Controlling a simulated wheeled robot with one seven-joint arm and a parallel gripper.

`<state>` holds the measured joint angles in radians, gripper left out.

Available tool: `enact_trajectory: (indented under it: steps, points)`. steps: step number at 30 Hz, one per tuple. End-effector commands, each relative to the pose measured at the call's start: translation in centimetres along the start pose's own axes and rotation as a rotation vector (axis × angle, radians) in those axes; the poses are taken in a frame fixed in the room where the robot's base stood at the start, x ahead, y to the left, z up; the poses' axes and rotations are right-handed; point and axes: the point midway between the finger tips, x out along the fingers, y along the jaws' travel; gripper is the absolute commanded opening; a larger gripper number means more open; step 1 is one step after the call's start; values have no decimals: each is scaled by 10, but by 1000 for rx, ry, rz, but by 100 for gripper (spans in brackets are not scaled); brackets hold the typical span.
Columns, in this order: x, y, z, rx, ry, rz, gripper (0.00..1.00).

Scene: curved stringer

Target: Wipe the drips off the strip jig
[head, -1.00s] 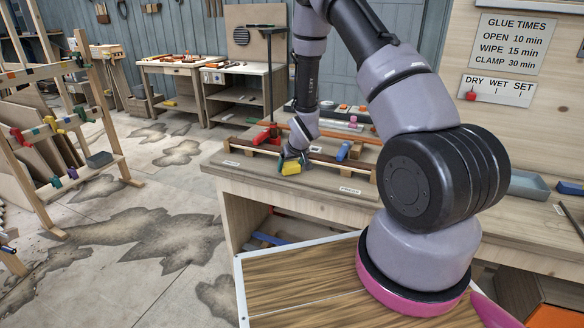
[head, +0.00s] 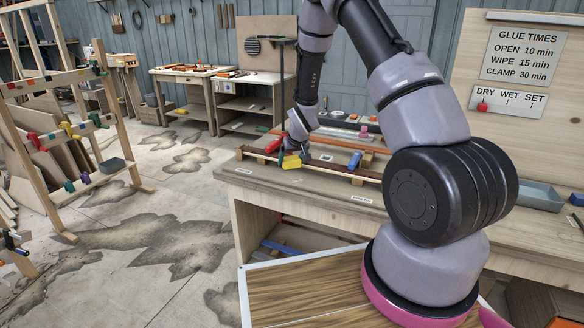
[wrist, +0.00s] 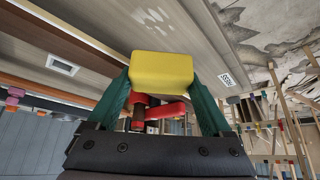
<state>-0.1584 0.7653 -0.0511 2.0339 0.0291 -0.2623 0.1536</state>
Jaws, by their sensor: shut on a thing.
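My gripper (head: 293,155) is shut on a yellow sponge-like block (wrist: 162,70), held between two green fingers in the wrist view. The block also shows in the head view (head: 291,162), at the front edge of the strip jig (head: 325,167), a low frame with long wooden strips on the bench. I cannot tell if the block touches the jig. A red clamp (head: 273,145) is just left of the gripper and a blue clamp (head: 354,160) sits to its right. Pale streaks (wrist: 152,16) show on a wooden surface beyond the block in the wrist view.
The bench (head: 300,184) has a bare front strip with small white labels. A grey tray (head: 540,195) is at the right. A sign board (head: 524,54) stands behind. A clamp rack (head: 75,140) stands across the stained floor at left.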

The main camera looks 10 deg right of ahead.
Motion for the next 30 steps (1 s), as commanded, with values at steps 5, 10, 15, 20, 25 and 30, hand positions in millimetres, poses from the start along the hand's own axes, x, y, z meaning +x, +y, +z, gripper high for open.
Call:
enact_trajectory:
  steps: [5,10,15,20,25,30]
  points:
    - [-12,-1,-14,1,4,0,23]
    - [-20,-1,-21,2,2,0,23]
    - [-21,-1,-22,2,1,1,23]
    - [-21,-1,-22,2,1,1,23]
    - [-21,-1,-22,2,1,1,23]
    - [-28,7,-10,10,-1,7,23]
